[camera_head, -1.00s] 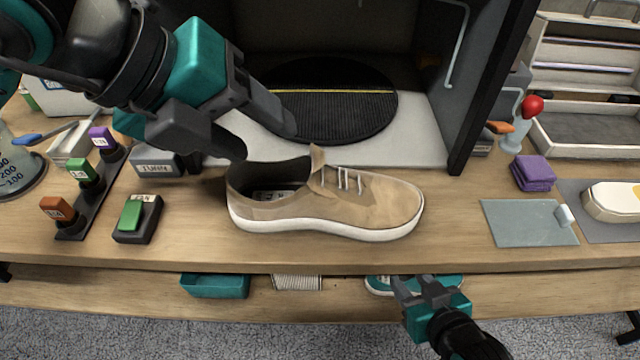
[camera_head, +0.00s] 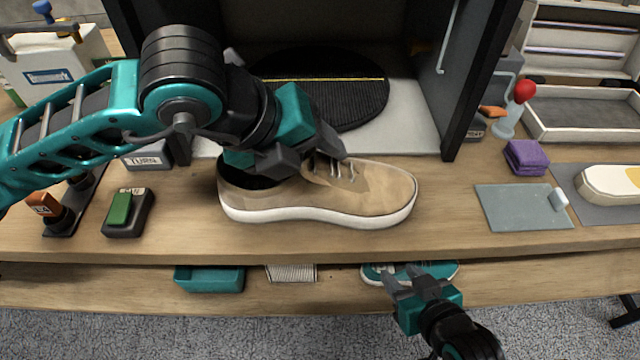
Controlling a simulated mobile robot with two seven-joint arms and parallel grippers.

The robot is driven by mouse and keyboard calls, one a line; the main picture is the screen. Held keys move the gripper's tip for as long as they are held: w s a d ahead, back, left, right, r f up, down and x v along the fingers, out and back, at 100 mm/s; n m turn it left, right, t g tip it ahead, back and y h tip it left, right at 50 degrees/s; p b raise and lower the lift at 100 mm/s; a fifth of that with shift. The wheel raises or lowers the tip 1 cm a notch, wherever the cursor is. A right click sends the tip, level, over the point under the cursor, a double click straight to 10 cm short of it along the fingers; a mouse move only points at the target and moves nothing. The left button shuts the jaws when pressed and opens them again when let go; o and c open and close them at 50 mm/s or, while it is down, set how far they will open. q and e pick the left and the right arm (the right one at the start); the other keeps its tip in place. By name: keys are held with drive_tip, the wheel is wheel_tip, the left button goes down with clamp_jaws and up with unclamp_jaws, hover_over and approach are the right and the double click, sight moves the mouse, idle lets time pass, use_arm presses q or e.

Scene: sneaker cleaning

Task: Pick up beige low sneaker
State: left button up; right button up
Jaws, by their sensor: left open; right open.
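The beige low sneaker (camera_head: 375,196) stands upright on the wooden table, its toe to the right and its white sole on the table. My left gripper (camera_head: 312,165) is open at the shoe's opening, over the tongue and laces. It hides part of the collar, and I cannot tell whether its fingers touch the shoe. My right gripper (camera_head: 397,285) is open and empty, low in front of the table's front edge, apart from the beige sneaker.
A dark booth with a round black turntable (camera_head: 350,100) stands behind the shoe. A green button box (camera_head: 127,212) is to the left. A grey mat (camera_head: 522,208) and purple cloth (camera_head: 525,157) lie right. A teal shoe (camera_head: 440,270) and teal bin (camera_head: 209,279) sit on the lower shelf.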

use_arm(q)
drive_tip(key=shift+c, duration=0.2)
clamp_jaws()
idle(0.4)
drive_tip(key=shift+w, duration=0.1)
